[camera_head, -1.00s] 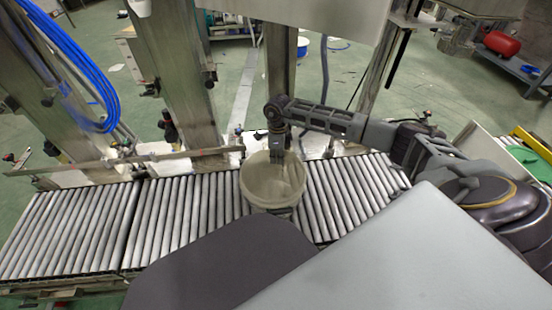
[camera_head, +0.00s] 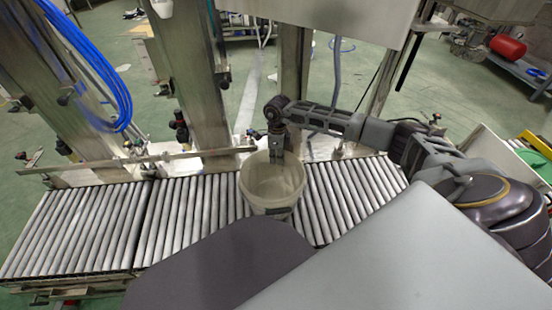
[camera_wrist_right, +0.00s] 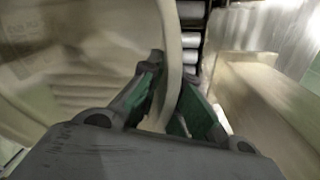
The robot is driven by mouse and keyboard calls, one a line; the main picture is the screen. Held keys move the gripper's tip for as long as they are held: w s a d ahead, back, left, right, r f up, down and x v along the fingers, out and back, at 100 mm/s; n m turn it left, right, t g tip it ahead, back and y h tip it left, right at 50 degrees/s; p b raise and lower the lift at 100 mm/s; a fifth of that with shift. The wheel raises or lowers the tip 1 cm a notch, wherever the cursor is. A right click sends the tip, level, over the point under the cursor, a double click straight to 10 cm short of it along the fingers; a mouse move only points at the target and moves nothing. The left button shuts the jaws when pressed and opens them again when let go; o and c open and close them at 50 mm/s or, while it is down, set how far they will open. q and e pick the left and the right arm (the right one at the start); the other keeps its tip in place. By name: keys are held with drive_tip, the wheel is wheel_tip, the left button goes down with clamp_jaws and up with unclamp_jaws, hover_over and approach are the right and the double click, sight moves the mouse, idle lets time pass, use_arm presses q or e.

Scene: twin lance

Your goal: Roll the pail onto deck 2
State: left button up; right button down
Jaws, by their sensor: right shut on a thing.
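The pail (camera_head: 272,188) is off-white, open at the top and stands on the roller conveyor (camera_head: 180,225) in the middle of the head view. My right gripper (camera_head: 277,158) reaches down onto its far rim. In the right wrist view my right gripper (camera_wrist_right: 172,105) has one finger on each side of the pail's wall (camera_wrist_right: 172,50) and is shut on it. The pail's near lower side is partly hidden by my own body. My left gripper is not in view.
Bare rollers lie left and right of the pail, with a seam (camera_head: 142,225) between conveyor sections on the left. A metal guide rail (camera_head: 150,160) and steel posts (camera_head: 187,75) stand along the far side. Blue hoses (camera_head: 90,70) hang at the upper left.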

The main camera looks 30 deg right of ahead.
idle(0.3)
drive_tip(key=c, duration=1.6)
unclamp_jaws()
drive_tip(key=shift+o, duration=0.2)
wheel_tip(320, 180, up, 12)
drive_tip(key=shift+w+d, duration=0.35)
drive_tip(key=shift+f, duration=0.1)
